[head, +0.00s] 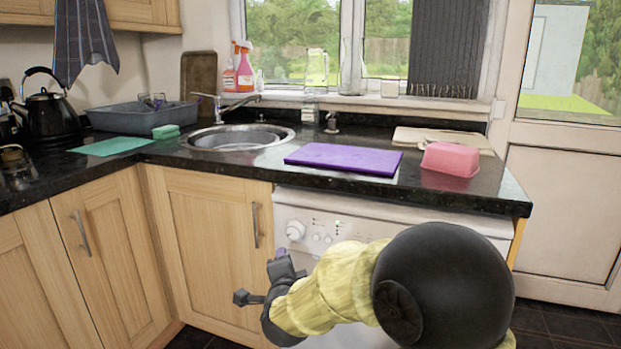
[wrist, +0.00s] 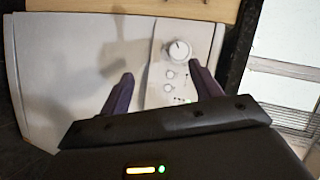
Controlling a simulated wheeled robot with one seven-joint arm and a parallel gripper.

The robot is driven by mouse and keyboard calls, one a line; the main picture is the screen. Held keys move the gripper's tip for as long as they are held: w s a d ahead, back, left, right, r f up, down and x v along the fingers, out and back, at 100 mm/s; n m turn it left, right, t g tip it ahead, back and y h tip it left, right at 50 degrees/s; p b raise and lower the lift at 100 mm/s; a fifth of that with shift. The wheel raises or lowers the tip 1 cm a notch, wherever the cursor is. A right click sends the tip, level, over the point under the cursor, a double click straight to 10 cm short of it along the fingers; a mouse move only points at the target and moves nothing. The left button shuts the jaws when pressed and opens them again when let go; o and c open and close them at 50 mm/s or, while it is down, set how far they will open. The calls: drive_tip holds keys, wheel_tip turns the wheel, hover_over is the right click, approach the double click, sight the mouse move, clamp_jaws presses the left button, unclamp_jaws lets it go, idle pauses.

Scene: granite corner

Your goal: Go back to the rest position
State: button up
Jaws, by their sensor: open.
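My gripper (wrist: 165,85) is open and empty in the wrist view, its two dark purple fingers spread apart in front of the white appliance (wrist: 80,60). In the head view my gripper (head: 262,283) is low in front of the white appliance (head: 310,222) and the cupboard door, below the counter edge. My arm reaches in from the lower right. The fingertips are small and partly hidden there, and I cannot tell their distance from the appliance.
The black granite counter (head: 240,172) lies above my gripper. On it are a purple board (head: 345,158), a pink container (head: 450,159), a round sink (head: 238,138), a green mat (head: 112,146) and a kettle (head: 45,115). Dark floor shows at the lower right.

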drive_tip(key=s+d+f+n+g+h+p, duration=0.1)
drive_tip(key=s+d+f+n+g+p, duration=0.2)
drive_tip(key=s+d+n+g, duration=0.6)
drive_tip(key=s+d+f+n+g+p, duration=0.3)
drive_tip(key=s+d+n+p, duration=0.15)
drive_tip(key=s+d, duration=0.9)
drive_tip(key=w+p+v, duration=0.2)
drive_tip(key=p+v, duration=1)
drive_tip(key=w+a+r+p+v, duration=0.1)
drive_tip(key=w+p+v, duration=0.2)
drive_tip(key=p+v, duration=0.8)
drive_tip(key=w+r+p+v, duration=0.1)
drive_tip(key=w+p+v, duration=0.1)
drive_tip(key=p+v, duration=1)
drive_tip(key=shift+w+a+r+p, duration=0.25)
drive_tip(key=shift+a+r+p, duration=0.1)
drive_tip(key=shift+r, duration=0.1)
drive_tip(key=shift+n, duration=0.25)
drive_tip(key=shift+c, duration=0.2)
